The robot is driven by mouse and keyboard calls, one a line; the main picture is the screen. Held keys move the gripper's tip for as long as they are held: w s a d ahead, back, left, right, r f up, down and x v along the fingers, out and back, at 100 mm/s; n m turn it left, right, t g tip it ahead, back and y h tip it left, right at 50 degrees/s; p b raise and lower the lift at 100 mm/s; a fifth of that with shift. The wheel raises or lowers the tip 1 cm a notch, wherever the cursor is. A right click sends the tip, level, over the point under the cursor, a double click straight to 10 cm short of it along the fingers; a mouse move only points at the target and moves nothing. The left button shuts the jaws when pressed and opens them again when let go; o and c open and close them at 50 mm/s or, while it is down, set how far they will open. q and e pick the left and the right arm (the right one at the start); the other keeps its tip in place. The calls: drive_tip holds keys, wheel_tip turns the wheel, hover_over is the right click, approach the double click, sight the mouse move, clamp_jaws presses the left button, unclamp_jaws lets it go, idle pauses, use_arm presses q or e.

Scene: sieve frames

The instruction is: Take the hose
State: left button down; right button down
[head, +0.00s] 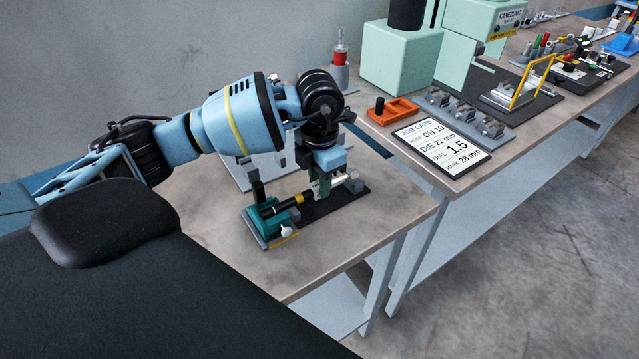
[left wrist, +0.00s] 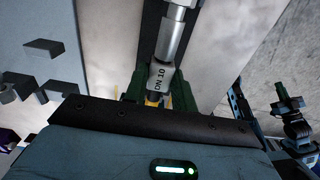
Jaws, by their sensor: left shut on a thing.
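The hose (head: 279,208) is a short black length with a yellow band, lying across a dark green clamp fixture at the front of the near table. A pale metal fitting (head: 354,182) is at its far end. My left gripper (head: 321,188) reaches down over it, its green fingers shut on the hose near the fitting. In the left wrist view, a light sleeve marked DN 10 (left wrist: 160,76) sits between the fingers (left wrist: 157,90), with a silver tube beyond it. The finger contact is partly hidden. What looks like my right gripper (left wrist: 288,103) is small at the right edge of that view; its jaws are unclear.
The fixture's dark base plate (head: 335,203) lies under the hose. A job card (head: 436,146) reading DN 10 lies on the adjoining bench, near an orange tray (head: 393,112) and several grey blocks. Pale green machines stand behind. The near table's front is clear.

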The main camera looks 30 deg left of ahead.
use_arm(q)
drive_tip(key=r, duration=0.1)
drive_tip(key=s+r, duration=0.1)
drive_tip(key=shift+r, duration=0.35)
drive_tip(key=s+r, duration=0.1)
drive_tip(key=s, duration=1.4)
drive_tip(key=shift+a+r+b, duration=0.2)
drive_tip(key=shift+a+b, duration=0.15)
drive_tip(key=shift+a, duration=0.05)
